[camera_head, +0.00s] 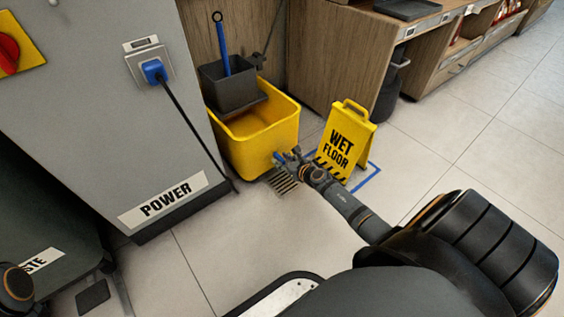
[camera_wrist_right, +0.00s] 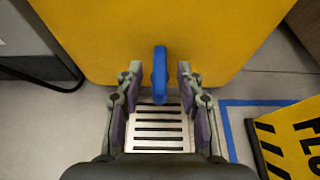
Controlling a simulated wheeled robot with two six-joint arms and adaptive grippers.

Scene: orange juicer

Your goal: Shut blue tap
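The blue tap (camera_head: 278,158) sits low on the front of the yellow mop bucket (camera_head: 262,140). In the right wrist view the blue tap handle (camera_wrist_right: 160,75) stands upright against the yellow bucket wall (camera_wrist_right: 110,30). My right gripper (camera_wrist_right: 157,90) is open, with one finger on each side of the handle and a gap visible on both sides. In the head view my right gripper (camera_head: 290,158) is at the tap, low over the floor. My left gripper is not in view.
A floor drain grate (camera_head: 284,181) lies below the tap. A yellow wet floor sign (camera_head: 345,142) stands to the right on a blue floor outline. A grey cabinet with a blue power plug (camera_head: 154,71) and hanging cable is at the left.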

